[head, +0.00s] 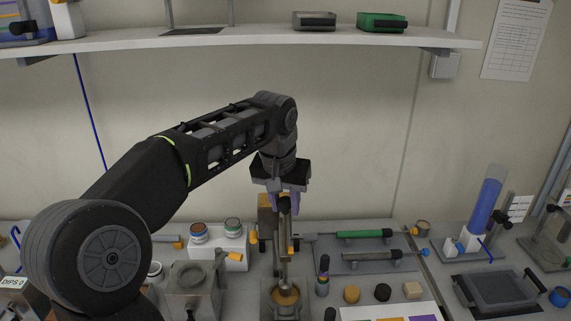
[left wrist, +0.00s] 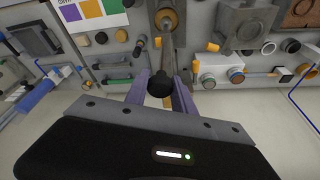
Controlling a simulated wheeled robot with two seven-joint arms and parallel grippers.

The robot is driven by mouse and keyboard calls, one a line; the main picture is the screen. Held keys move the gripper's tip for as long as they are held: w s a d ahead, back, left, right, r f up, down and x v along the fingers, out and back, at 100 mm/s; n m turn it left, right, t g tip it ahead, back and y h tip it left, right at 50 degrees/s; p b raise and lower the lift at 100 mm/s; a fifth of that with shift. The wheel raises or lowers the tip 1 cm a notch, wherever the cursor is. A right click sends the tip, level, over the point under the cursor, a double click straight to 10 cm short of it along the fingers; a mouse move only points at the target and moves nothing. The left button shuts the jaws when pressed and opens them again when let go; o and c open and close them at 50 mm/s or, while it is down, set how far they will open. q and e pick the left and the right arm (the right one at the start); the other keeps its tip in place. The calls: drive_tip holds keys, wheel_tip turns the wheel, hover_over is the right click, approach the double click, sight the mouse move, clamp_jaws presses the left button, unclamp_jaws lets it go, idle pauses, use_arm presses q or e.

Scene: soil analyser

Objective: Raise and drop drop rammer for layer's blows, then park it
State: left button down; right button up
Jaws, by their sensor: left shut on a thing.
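The drop rammer (head: 283,255) stands upright as a thin metal rod with a dark round knob on top. Its foot reaches down to the mould (head: 284,298), which has a tan inside. My left gripper (head: 285,207) points down and is shut around the top of the rammer. In the left wrist view the dark knob (left wrist: 160,84) sits between the purple fingers of the left gripper (left wrist: 161,95), with the rod running away to the mould (left wrist: 166,20). The gripper hides part of the rammer's top. My right gripper is not in view.
A tray with a green-handled tool (head: 364,234) and another dark-handled tool lies right of the mould. Small round pieces (head: 352,293) sit in front of it. A grey box-shaped vessel (head: 192,290) stands to the left. A shelf (head: 250,39) spans above the arm.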

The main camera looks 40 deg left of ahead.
use_arm(q)
wheel_tip(320, 180, up, 4)
drive_tip(key=shift+f+p, duration=0.2)
drive_tip(key=shift+p, duration=0.75)
drive_tip(key=shift+r+b, duration=0.2)
drive_tip(key=shift+b, duration=0.1)
drive_tip(key=shift+r, duration=0.8)
drive_tip(key=c, duration=1)
unclamp_jaws()
drive_tip(key=shift+o, duration=0.2)
wheel_tip(320, 180, up, 2)
drive_tip(key=shift+d, duration=0.1)
drive_tip(key=shift+r, duration=0.4)
